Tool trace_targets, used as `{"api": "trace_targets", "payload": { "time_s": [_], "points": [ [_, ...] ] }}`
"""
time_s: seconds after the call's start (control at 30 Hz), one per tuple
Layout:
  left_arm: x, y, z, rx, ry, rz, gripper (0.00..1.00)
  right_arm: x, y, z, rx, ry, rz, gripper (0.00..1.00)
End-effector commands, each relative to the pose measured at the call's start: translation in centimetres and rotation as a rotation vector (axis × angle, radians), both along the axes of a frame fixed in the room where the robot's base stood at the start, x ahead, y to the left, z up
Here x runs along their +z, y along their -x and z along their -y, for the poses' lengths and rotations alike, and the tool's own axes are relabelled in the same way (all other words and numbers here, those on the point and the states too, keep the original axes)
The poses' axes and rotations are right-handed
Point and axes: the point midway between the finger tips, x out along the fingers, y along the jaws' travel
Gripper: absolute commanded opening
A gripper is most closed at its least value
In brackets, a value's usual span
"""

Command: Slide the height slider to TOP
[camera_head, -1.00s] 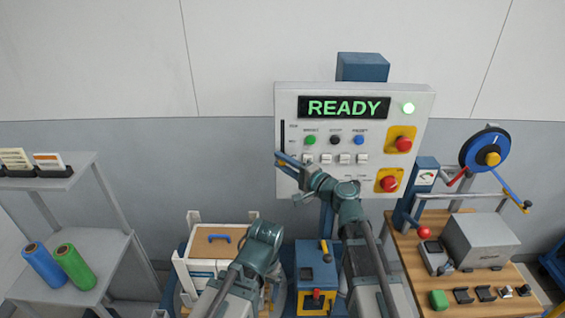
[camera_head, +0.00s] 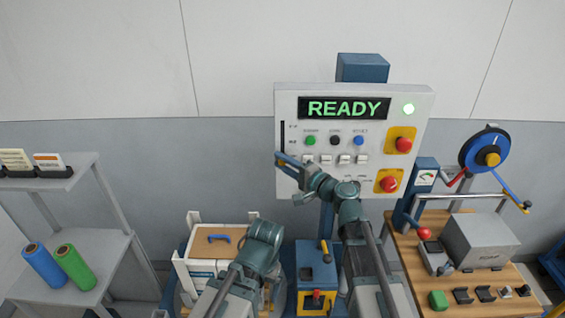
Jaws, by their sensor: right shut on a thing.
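The control panel (camera_head: 352,105) faces me and its screen (camera_head: 343,108) reads READY. The height slider's dark vertical slot (camera_head: 283,135) runs along the panel's left edge. My right gripper (camera_head: 281,159) is at the lower visible part of this slot, shut on the slider's knob, which the fingers hide. The bare slot shows above the fingers. My left arm (camera_head: 250,265) is low in the middle of the view; its gripper does not show clearly.
Green, black and blue buttons (camera_head: 359,140) and a row of white switches (camera_head: 344,159) sit right of the slot. Two red stop buttons (camera_head: 403,144) are on the panel's right side. A crate (camera_head: 213,245) and a wooden workbench (camera_head: 411,262) stand below.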

Motion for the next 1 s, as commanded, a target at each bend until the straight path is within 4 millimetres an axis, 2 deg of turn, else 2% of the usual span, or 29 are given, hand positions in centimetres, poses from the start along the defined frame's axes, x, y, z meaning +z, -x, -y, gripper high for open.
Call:
{"api": "trace_targets", "payload": {
  "time_s": [0.63, 0.73, 1.0],
  "points": [
    [9.7, 0.0, 0.0, 0.011, 0.002, -0.001, 0.89, 9.7, 0.0, 0.0, -0.001, -0.001, 0.0, 0.0],
    [10.4, 0.0, 0.0, 0.01, 0.002, -0.002, 0.89, 10.4, 0.0, 0.0, -0.001, -0.001, 0.0, 0.0],
    [10.3, 0.0, 0.0, 0.009, 0.001, -0.002, 0.89, 10.4, -0.2, 0.1, -0.003, -0.007, 0.0, 0.0]
  ]
}}
